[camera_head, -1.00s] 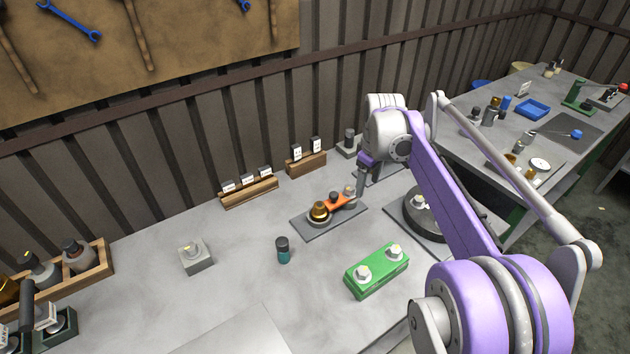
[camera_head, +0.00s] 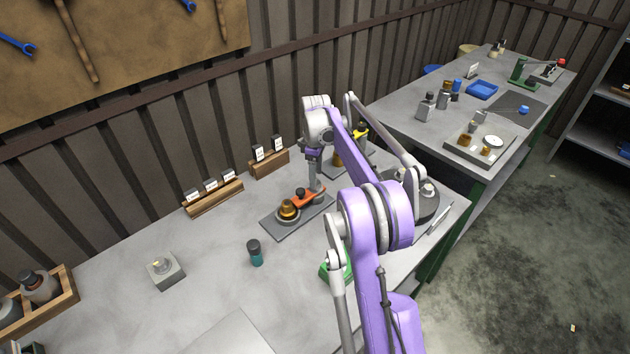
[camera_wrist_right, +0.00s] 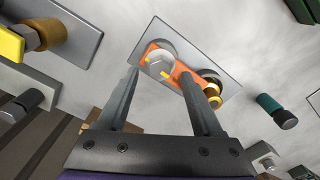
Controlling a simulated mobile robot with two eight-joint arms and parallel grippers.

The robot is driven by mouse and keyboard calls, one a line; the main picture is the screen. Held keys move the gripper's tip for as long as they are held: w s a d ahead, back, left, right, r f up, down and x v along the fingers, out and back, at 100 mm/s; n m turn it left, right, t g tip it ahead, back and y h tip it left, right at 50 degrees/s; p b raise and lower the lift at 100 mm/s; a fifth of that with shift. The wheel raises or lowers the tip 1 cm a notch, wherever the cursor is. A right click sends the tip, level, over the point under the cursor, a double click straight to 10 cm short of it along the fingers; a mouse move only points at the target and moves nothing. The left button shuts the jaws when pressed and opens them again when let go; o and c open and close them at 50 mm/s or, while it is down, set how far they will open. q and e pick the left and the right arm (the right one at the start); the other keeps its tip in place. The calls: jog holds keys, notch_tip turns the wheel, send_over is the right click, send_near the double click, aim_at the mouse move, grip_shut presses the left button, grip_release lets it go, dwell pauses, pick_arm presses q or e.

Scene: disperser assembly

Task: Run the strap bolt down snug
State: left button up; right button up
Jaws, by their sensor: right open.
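An orange strap (camera_head: 303,196) lies on a grey plate (camera_head: 270,226) on the bench, beside a brass round part (camera_head: 288,209). In the right wrist view the orange strap (camera_wrist_right: 180,72) shows a grey hex-headed bolt (camera_wrist_right: 160,65) at one end and the brass part (camera_wrist_right: 212,88) at the other. My right gripper (camera_head: 317,192) points down over the bolt end of the strap. In its wrist view the two fingers (camera_wrist_right: 161,74) are apart, with the bolt head showing between and just beyond their tips. Whether they touch it I cannot tell. My left gripper is out of view.
A green block (camera_head: 328,270) is partly hidden behind my right arm. Wooden label racks (camera_head: 213,197) line the wall. The front left of the bench is mostly clear.

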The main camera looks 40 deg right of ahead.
jog(key=shift+f, duration=1.45)
grip_shut()
